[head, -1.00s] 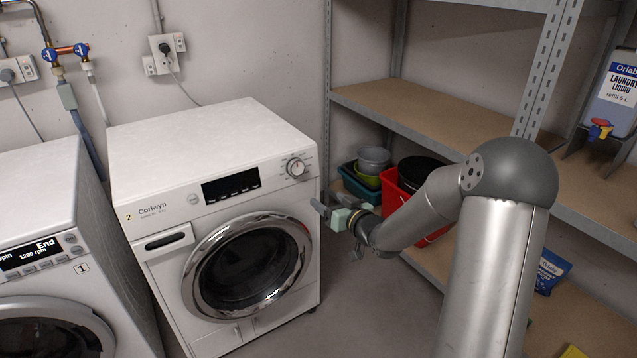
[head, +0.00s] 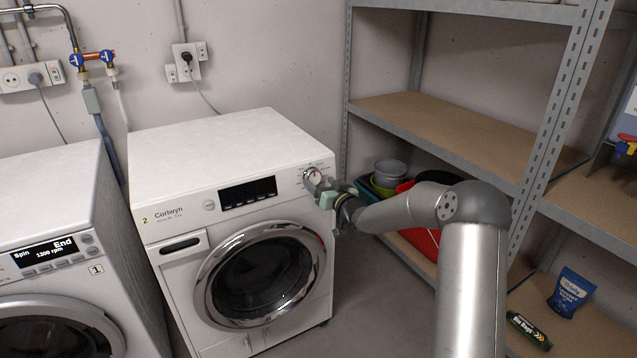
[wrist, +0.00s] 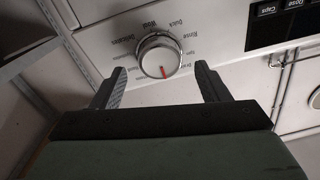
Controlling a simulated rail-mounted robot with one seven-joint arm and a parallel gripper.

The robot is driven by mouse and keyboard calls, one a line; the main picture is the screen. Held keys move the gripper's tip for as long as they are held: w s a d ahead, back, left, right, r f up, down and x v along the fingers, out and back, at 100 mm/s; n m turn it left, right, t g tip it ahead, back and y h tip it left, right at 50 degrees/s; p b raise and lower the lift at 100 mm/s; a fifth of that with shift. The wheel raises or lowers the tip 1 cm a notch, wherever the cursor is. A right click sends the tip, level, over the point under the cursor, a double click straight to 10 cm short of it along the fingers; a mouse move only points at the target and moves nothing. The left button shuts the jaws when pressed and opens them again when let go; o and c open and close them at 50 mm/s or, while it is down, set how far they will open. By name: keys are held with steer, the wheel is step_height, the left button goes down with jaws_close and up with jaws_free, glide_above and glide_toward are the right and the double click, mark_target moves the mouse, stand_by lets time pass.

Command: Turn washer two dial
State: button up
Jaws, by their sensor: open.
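Washer two (head: 171,221) is the white front-loader marked 2 in the middle of the head view. Its round dial (head: 312,176) sits at the right end of the control panel. In the wrist view the silver dial (wrist: 158,56) has a red pointer mark and printed program names around it. My gripper (head: 322,186) is at the panel's right end in the head view. In the wrist view my gripper (wrist: 160,88) is open, with one finger on each side of the dial and visible gaps to it. The fingers partly hide the dial in the head view.
Washer one (head: 60,200) stands at the left, its display reading End. Metal shelving (head: 450,130) with buckets (head: 388,172) stands close to the right of washer two. The washer's dark display (head: 247,193) lies left of the dial. The washer top is clear.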

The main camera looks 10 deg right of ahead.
mark_target(313, 178)
steer(key=shift+x, duration=1.1)
steer(key=c, duration=1)
steer(key=shift+f+n+b, duration=0.1)
steer(key=shift+n+b, duration=0.35)
steer(key=shift+n, duration=0.05)
steer(key=shift+n+y+b, duration=0.3)
steer(key=shift+n+b, duration=0.55)
steer(key=shift+n, duration=0.25)
steer(key=shift+n+g+y+b, duration=0.25)
steer(key=shift+n+b, duration=0.2)
steer(key=shift+n, duration=0.75)
steer(key=shift+n+g+y+b, duration=0.15)
steer(key=shift+n+g+b, duration=0.25)
steer(key=shift+n, duration=0.8)
